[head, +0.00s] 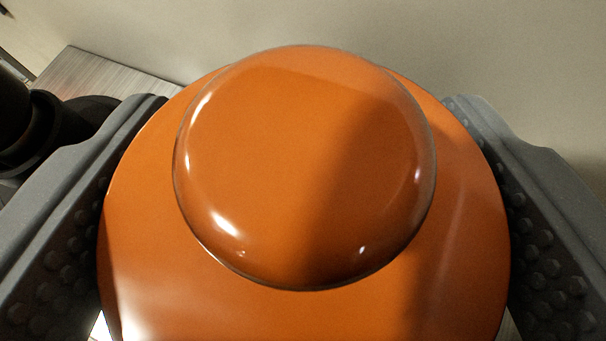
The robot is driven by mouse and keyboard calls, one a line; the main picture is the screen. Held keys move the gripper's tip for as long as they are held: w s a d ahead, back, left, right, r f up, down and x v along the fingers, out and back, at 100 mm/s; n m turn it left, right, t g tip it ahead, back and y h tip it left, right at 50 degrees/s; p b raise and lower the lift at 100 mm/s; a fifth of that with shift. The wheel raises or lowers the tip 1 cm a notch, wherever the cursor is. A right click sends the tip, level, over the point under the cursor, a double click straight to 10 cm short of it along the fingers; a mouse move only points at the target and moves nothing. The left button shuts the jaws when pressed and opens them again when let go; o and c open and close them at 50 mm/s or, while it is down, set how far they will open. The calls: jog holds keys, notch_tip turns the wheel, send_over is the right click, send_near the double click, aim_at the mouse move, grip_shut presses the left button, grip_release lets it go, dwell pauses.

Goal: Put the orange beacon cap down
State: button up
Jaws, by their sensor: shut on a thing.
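The orange beacon cap (300,170) fills the middle of the head view. It is a glossy dome on a wider round orange base. My gripper (305,225) is shut on the cap, with one grey studded finger against its left side and one against its right side. The cap hides most of what lies below and behind it. I cannot tell whether its underside touches anything.
A grey-brown wood-grained surface (100,75) shows at the upper left. A black round object (45,125) stands at the left edge, behind the left finger. A plain pale surface (480,50) fills the upper right.

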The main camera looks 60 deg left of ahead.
jog(key=shift+w+d+f, duration=0.15)
jog(key=shift+w+f, duration=0.1)
jog(key=shift+f, duration=0.05)
jog(key=shift+s+r, duration=0.15)
jog(key=shift+s, duration=0.05)
jog(key=shift+w, duration=0.1)
jog(key=o, duration=1.2)
jog(key=shift+r, duration=0.1)
jog(key=shift+d+r, duration=0.15)
jog(key=b+v, duration=0.1)
jog(key=v, duration=1)
jog(key=shift+s+d+r, duration=0.1)
jog(key=shift+s+d, duration=0.1)
jog(key=shift+s, duration=0.1)
jog(key=shift+d, duration=0.1)
